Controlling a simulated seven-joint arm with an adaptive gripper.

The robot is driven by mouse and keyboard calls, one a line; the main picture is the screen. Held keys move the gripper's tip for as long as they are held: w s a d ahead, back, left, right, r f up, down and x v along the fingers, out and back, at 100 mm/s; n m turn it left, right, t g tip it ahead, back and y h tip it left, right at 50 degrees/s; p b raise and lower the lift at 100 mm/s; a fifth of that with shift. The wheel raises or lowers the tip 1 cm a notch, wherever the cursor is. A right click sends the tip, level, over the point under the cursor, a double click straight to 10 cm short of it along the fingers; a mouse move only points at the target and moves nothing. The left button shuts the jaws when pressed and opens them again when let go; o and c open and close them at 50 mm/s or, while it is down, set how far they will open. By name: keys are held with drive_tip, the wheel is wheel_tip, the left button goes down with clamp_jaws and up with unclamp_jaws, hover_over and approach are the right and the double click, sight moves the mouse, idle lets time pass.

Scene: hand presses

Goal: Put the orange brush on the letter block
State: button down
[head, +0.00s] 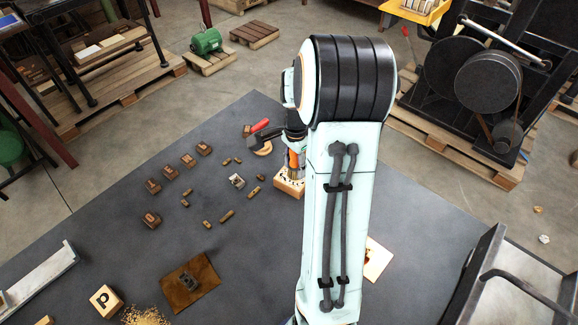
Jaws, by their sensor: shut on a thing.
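The orange brush (294,160) is upright, partly hidden behind my arm. Its dark lower end is at a pale wooden block (288,188); I cannot tell whether it touches the top. Part of that block is behind my arm, and its face is too small to read. My gripper (292,146) is shut on the brush; its fingertips are mostly hidden by the arm. Another pale wooden block with a dark letter (104,301) stands at the front left of the dark table.
Several small brown letter pieces (152,220) lie on the dark table (130,245). A red-handled tool (260,125) lies near my gripper. A brown plate (190,283) with a dark piece is at the front. A grey metal tray (480,285) stands at the right.

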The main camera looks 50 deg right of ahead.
drive_tip(key=w+d+f, duration=0.1)
drive_tip(key=f, duration=0.1)
drive_tip(key=w+d+f, duration=0.3)
drive_tip(key=f, duration=0.1)
drive_tip(key=shift+w+d, duration=0.15)
drive_tip(key=shift+w+d+f, duration=0.15)
drive_tip(key=shift+f, duration=1.65)
drive_tip(key=shift+f, duration=0.2)
drive_tip(key=c, duration=0.8)
unclamp_jaws()
drive_tip(key=shift+o, duration=0.2)
drive_tip(key=shift+r, duration=0.15)
